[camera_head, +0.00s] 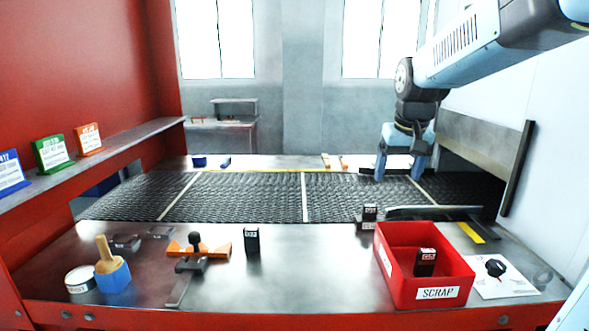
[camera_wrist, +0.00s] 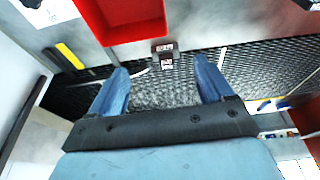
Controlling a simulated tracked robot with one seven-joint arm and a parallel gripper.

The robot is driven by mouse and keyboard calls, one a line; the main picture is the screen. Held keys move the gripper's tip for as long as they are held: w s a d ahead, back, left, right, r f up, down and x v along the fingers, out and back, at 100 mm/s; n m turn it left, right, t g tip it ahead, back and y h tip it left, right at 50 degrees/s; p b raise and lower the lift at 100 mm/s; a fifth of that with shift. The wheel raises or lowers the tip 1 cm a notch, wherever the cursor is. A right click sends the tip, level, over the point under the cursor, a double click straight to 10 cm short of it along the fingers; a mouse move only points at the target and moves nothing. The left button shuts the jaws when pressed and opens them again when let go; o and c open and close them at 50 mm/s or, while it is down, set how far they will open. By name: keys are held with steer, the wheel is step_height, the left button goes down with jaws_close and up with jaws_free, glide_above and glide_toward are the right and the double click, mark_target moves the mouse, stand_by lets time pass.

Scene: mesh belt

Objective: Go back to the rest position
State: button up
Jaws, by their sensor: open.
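My gripper (camera_head: 401,172) hangs over the right part of the black mesh belt (camera_head: 255,190), fingers pointing down. It is open, with nothing between its blue fingers. The wrist view shows the two fingers (camera_wrist: 162,80) spread apart with bare mesh between them. A small black block with a white label (camera_head: 370,212) stands at the belt's near edge, in front of my gripper. The same block shows in the wrist view (camera_wrist: 165,54), beyond the fingertips and apart from them.
A red SCRAP bin (camera_head: 390,288) holding a black labelled block (camera_head: 425,262) stands at the near right. Another black block (camera_head: 252,240), an orange fixture (camera_head: 215,248) and a brush in a blue holder (camera_head: 112,275) stand on the metal table. A dark upright bar (camera_head: 517,168) is at the right.

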steer(key=s+f+t, duration=0.2)
steer(key=s, duration=1.8)
steer(key=shift+f, duration=0.25)
steer(key=shift+c, duration=0.2)
